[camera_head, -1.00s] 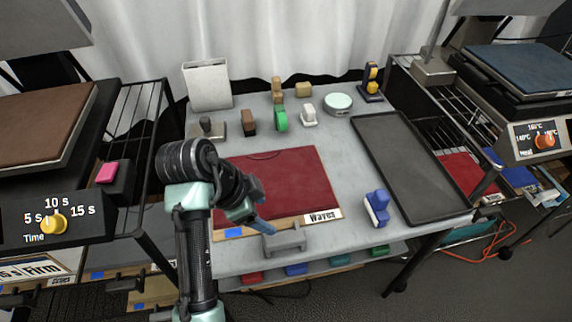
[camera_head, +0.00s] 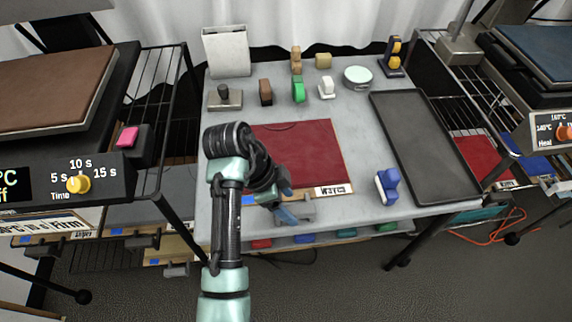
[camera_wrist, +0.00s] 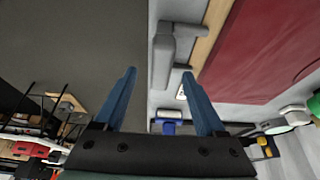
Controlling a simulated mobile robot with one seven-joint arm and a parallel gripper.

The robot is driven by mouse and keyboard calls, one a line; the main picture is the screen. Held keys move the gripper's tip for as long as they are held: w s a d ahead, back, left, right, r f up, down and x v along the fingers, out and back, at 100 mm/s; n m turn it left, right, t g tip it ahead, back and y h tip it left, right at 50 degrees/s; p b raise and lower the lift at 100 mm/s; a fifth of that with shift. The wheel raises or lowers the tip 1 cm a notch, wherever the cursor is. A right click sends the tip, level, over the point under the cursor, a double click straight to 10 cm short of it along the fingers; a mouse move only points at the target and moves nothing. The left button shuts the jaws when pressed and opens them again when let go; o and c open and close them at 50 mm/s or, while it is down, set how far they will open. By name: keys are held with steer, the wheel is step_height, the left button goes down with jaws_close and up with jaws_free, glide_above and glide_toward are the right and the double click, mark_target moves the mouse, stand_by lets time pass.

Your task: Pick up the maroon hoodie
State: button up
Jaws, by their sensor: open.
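The maroon hoodie (camera_head: 310,150) shows as a flat maroon rectangle on a wooden board with a white name label (camera_head: 334,191), on the grey table. It also shows at the upper right in the wrist view (camera_wrist: 270,50). A grey handle (camera_head: 298,210) sticks out from the board's front edge; it also shows in the wrist view (camera_wrist: 166,52). My gripper (camera_head: 288,208) is at this handle, by the table's front edge. In the wrist view its two blue fingers (camera_wrist: 159,72) are apart, with the handle beyond and between their tips. Contact cannot be told.
A blue stamp-like object (camera_head: 387,187) stands right of the hoodie, beside a dark tray (camera_head: 425,150). Several small coloured objects and a round tin (camera_head: 357,77) stand at the back. A press with a brown pad (camera_head: 55,85) is at left.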

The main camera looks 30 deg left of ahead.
mark_target(292, 208)
steer(key=x, duration=0.5)
steer(key=shift+w+f, duration=0.1)
jaws_close()
steer(key=shift+a, duration=0.1)
